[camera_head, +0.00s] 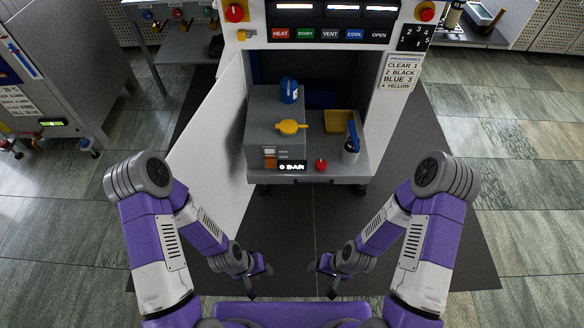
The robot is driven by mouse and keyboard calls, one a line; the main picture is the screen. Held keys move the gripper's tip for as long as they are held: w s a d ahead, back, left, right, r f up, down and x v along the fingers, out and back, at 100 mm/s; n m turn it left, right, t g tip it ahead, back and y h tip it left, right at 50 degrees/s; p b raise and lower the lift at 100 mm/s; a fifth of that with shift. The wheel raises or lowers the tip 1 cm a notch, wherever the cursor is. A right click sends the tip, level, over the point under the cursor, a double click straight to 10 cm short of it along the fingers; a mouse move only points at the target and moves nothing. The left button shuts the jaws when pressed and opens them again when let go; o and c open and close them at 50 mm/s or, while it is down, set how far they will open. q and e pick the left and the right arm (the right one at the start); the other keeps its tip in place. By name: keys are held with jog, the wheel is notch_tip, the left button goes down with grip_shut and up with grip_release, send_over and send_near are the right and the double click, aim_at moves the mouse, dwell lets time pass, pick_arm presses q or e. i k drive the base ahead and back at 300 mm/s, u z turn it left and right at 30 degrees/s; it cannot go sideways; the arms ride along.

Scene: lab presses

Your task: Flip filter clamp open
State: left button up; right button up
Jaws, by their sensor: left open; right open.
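The lab press stands ahead with its white door (212,150) swung open to the left. Inside it is a grey unit (262,110) with a yellow round part with a handle (291,127) and a blue cylinder (289,91) on top. My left gripper (258,284) and my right gripper (322,284) are both open and empty, low in front of the press and apart from everything.
A red knob (321,165) and a small display (291,167) sit at the shelf front. A yellow tray (341,121) lies behind the canister. A grey cabinet (65,75) stands at left.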

aim_at(352, 126)
jog(key=z, duration=0.45)
jog(key=k, duration=0.55)
jog(key=z, duration=0.8)
jog(key=i, duration=0.85)
jog(key=u, duration=0.85)
jog(key=i, duration=0.35)
jog(key=u, duration=0.35)
